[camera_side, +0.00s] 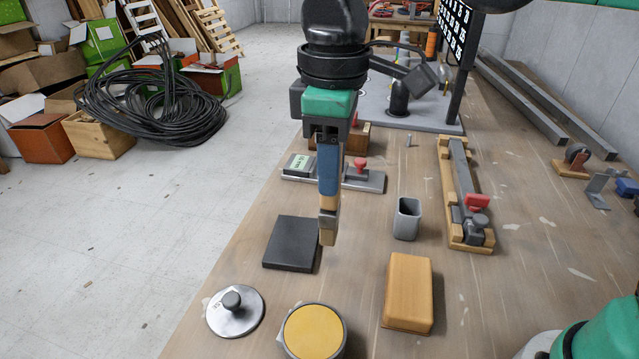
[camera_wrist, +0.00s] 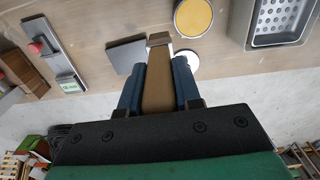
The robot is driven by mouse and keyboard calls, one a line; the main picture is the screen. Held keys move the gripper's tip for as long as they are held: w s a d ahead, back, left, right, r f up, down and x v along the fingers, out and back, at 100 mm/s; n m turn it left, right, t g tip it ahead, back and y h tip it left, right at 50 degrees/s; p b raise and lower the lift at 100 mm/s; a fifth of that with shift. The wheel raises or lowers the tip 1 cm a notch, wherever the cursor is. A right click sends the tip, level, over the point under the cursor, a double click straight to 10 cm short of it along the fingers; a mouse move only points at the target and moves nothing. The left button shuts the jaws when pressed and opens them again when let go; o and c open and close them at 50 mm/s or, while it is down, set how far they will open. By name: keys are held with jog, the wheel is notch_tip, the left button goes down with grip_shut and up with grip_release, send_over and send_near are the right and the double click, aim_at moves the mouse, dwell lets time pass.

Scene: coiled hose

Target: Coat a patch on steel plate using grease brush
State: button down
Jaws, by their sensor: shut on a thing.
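My gripper (camera_side: 328,188) is shut on the grease brush (camera_side: 328,230), which hangs upright, bristles down, with a pale metal ferrule. In the wrist view, the brush (camera_wrist: 157,82) runs between the two blue fingers. The dark, flat steel plate (camera_side: 290,244) lies on the bench. In the side view, the brush tip appears just beside its right edge; its exact height is unclear. In the wrist view the plate (camera_wrist: 126,56) is left of the brush tip. A round tin of yellow grease (camera_side: 312,332) stands nearer the camera, and shows in the wrist view (camera_wrist: 194,17).
A metal lid with a black knob (camera_side: 234,310) lies left of the tin. A wooden block (camera_side: 408,292) and a grey cup (camera_side: 406,220) stand to the right. A scale-like device (camera_side: 300,167) is behind the plate. A perforated tray (camera_wrist: 281,24) shows in the wrist view.

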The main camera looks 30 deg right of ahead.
jog(key=s+a+f, duration=0.4)
jog(key=a+f, duration=0.1)
jog(key=f, duration=0.3)
jog(key=shift+s+f, duration=0.3)
jog(key=shift+f, duration=0.55)
dwell(1.8)
jog(key=shift+r, duration=0.1)
notch_tip(320, 180, up, 7)
dwell(0.7)
jog(key=shift+w+d, duration=0.1)
dwell(0.3)
